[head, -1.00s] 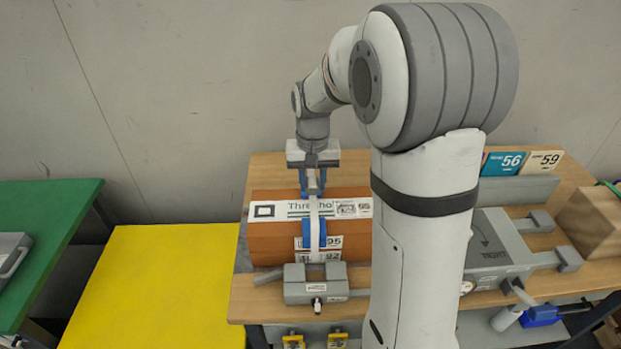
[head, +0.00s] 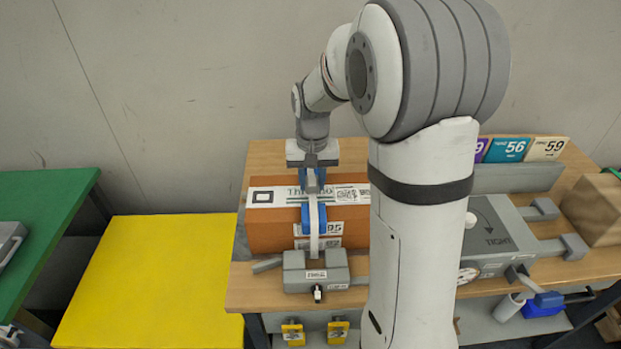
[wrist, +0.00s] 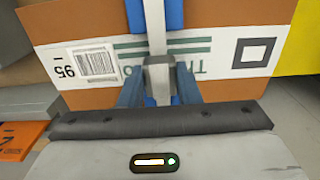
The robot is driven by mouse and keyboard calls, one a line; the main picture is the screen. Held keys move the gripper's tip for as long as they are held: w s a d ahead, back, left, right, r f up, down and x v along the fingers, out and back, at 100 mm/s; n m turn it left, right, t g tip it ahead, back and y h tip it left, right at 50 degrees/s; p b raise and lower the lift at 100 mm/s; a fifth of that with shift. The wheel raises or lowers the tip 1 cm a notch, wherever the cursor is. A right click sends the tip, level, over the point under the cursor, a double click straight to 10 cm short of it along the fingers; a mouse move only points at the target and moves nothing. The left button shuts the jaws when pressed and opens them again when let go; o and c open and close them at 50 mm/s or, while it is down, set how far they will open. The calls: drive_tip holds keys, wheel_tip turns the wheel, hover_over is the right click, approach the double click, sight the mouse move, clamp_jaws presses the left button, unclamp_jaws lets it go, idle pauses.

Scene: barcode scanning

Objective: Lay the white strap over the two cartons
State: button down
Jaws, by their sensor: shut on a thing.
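An orange-brown carton (head: 275,232) with white labels stands on the bench. Only one carton is clearly made out; my arm hides the right end, and I cannot tell whether a second is stacked or behind. The white strap (head: 314,222), with a blue pad (head: 321,217) on it, hangs at the carton's front face; in the wrist view the strap (wrist: 155,25) crosses the labelled face. My gripper (head: 312,184) is above the carton's top. Its blue fingers (wrist: 160,92) are shut on a grey piece (wrist: 159,76) in line with the strap; its attachment is unclear.
A grey clamp-like block (head: 315,271) sits before the carton on the bench (head: 247,290). A grey device (head: 490,240) and number cards (head: 527,149) are to the right. A yellow surface (head: 150,280) and green table (head: 45,225) lie left.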

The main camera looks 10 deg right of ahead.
drive_tip(key=c, duration=1)
unclamp_jaws()
drive_tip(key=shift+r, duration=0.1)
wheel_tip(320, 180, up, 8)
drive_tip(key=shift+f, duration=0.2)
drive_tip(key=shift+s, duration=0.1)
drive_tip(key=s+r+n+t, duration=0.1)
drive_tip(key=s, duration=1)
drive_tip(key=shift+r, duration=0.2)
drive_tip(key=shift+n+t, duration=0.6)
drive_tip(key=shift+t, duration=0.2)
drive_tip(key=s+f, duration=0.1)
drive_tip(key=s, duration=0.5)
drive_tip(key=s+f, duration=0.1)
drive_tip(key=s, duration=0.2)
drive_tip(key=shift+s+a+f, duration=0.15)
drive_tip(key=shift+s+f, duration=0.2)
